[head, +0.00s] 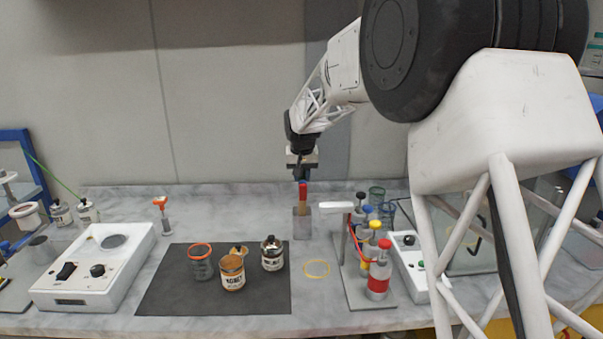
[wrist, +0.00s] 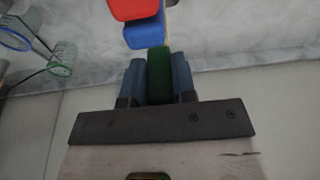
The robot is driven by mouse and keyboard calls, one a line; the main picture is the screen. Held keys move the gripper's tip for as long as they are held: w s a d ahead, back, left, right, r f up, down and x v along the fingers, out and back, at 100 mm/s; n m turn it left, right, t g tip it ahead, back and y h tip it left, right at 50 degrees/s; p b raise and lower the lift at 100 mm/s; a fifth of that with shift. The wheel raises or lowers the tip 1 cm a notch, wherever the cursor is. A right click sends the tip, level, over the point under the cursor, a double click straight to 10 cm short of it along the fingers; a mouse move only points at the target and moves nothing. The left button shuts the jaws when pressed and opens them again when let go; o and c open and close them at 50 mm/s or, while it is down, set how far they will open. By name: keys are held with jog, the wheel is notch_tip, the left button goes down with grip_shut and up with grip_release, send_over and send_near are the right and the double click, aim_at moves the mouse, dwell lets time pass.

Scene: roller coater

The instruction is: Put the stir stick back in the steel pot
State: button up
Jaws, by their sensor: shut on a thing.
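The steel pot (head: 302,227) stands on the bench behind the dark mat. A stick with a red handle (head: 303,190) and a tan shaft stands in it. My gripper (head: 302,177) is right above the pot, pointing down. In the wrist view my gripper (wrist: 158,82) is shut on a green handle (wrist: 158,62), which I take to be the stir stick's. A blue handle (wrist: 145,33) and the red handle (wrist: 134,8) show close beside it. The lower part of the held stick is hidden, so I cannot tell whether it is inside the pot.
A rack (head: 368,298) with colour-capped bottles stands close on the right. A white device (head: 95,262) stands at left.

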jog(key=shift+f, duration=0.3)
jog(key=o, duration=1)
jog(key=shift+r, duration=0.1)
jog(key=v, duration=0.7)
jog(key=shift+r, duration=0.35)
jog(key=shift+s, duration=0.1)
